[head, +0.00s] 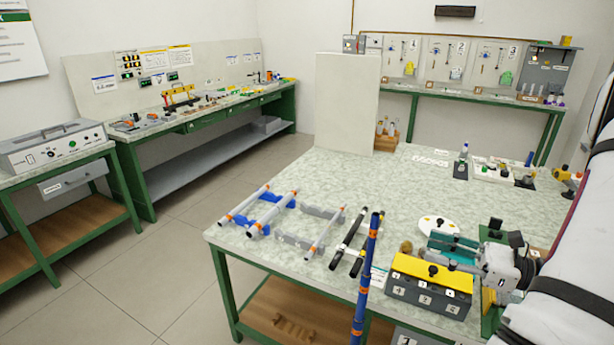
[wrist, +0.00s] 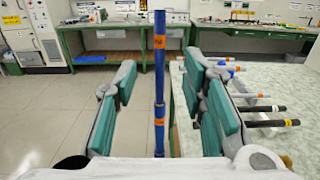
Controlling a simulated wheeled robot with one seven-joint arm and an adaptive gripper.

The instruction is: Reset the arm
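My gripper (head: 452,248) is at the right of the head view, above the table by a grey box with a yellow top. In the wrist view its two teal-padded fingers (wrist: 158,85) are spread wide apart. A blue rod with orange bands (wrist: 160,60) shows upright in the gap between them, with clear space on both sides. In the head view this blue rod (head: 365,280) stands near the table's front edge, left of my gripper. Its lower end is out of the picture. Nothing is held.
The table (head: 350,185) bears white rods on blue and grey supports (head: 270,210), dark rods (head: 348,238), the grey box (head: 425,290) and a white disc (head: 438,225). A pale upright panel (head: 347,100) stands at the back. The table's middle is clear.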

